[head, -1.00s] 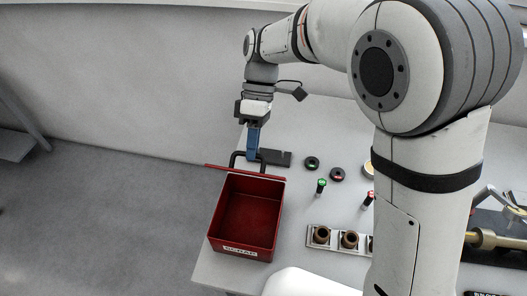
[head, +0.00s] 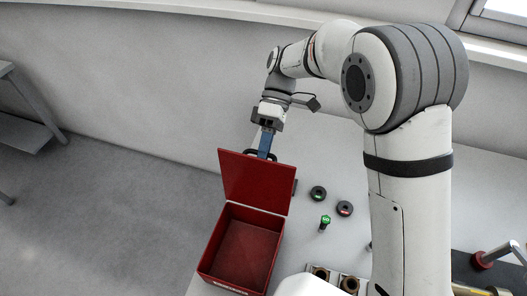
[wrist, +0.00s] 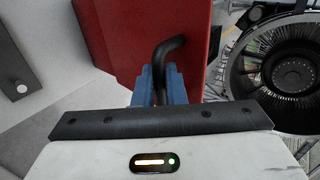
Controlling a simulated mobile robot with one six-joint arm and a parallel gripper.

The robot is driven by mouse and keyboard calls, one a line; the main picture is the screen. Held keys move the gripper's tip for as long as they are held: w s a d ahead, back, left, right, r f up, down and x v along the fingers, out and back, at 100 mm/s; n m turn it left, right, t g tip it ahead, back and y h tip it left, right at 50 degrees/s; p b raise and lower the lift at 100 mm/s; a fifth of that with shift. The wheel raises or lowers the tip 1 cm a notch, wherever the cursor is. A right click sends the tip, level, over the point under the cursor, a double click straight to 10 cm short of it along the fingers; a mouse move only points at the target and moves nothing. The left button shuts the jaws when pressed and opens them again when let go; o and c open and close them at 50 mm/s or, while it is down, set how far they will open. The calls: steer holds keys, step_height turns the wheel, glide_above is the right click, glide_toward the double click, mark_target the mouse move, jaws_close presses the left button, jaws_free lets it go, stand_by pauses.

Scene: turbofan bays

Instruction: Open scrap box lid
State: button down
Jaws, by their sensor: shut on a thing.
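The red scrap box (head: 203,272) stands at the table's left edge with its inside in view; I see nothing in it. Its red lid (head: 255,183) stands raised at the far side, its inner face towards the head camera. My gripper (head: 265,147) is behind the lid, its blue fingers shut on the dark lid handle (head: 275,154). The lid hides most of the handle and the fingertips in the head view. In the wrist view, the bent black handle (wrist: 170,50) runs between the blue fingers (wrist: 158,80), with the red lid (wrist: 125,40) beyond.
Two dark round pieces (head: 318,193) and a green-topped piece (head: 325,222) stand right of the box. A holder with brown rings (head: 321,272) is at the front. A grey wall is behind the table; open floor lies left. The wrist view shows a turbofan (wrist: 285,75).

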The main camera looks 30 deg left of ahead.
steer(key=shift+w+a+f+g, duration=0.2)
steer(key=shift+w+f+g, duration=0.55)
steer(key=shift+w, duration=0.2)
steer(key=c, duration=1.5)
jaws_free()
steer(key=shift+a+r, duration=0.1)
steer(key=shift+r, duration=0.15)
steer(key=shift+p+v, duration=0.35)
steer(key=shift+v, duration=3.5)
steer(key=shift+a, duration=0.15)
